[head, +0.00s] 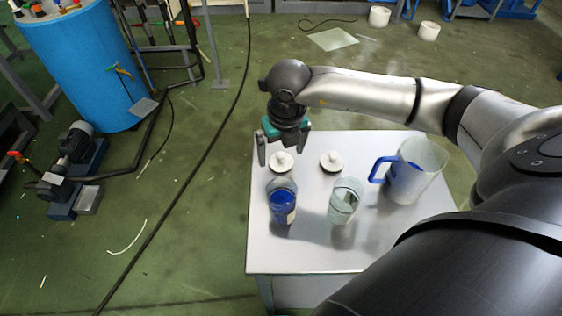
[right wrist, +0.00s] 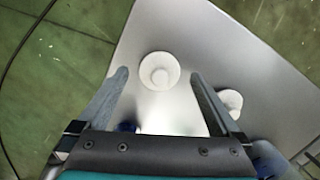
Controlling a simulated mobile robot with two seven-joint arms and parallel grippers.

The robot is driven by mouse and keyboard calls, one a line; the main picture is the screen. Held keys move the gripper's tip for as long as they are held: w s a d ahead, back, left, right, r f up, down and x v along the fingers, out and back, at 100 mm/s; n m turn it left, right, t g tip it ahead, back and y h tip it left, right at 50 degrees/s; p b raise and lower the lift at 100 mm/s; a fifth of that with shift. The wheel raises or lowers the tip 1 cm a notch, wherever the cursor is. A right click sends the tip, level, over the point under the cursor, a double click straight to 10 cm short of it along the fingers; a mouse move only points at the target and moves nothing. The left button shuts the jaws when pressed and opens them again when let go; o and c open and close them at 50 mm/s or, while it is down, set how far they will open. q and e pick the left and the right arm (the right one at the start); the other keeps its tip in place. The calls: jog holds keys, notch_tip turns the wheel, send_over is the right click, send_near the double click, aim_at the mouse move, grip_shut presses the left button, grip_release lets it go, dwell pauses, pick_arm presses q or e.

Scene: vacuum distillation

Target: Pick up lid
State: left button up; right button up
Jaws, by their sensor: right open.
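Two round white lids with knobs lie on the metal table. The left lid (head: 281,164) is behind the jar with blue contents (head: 283,208), and the right lid (head: 331,162) is behind the clear glass jar (head: 344,203). My right gripper (head: 281,156) is open and points down above the left lid. In the right wrist view that lid (right wrist: 159,71) appears between the two open fingertips (right wrist: 160,76), with no contact visible. The other lid (right wrist: 231,102) shows there just right of the right finger. My left gripper is not in view.
A clear pitcher with a blue handle (head: 414,172) stands at the right of the table (head: 300,255). The table's front is bare. A blue drum (head: 80,65) and a pump (head: 72,165) stand on the green floor at left.

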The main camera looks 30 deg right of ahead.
jog(key=shift+w+f, duration=0.15)
jog(key=shift+f, duration=0.6)
jog(key=c, duration=1.3)
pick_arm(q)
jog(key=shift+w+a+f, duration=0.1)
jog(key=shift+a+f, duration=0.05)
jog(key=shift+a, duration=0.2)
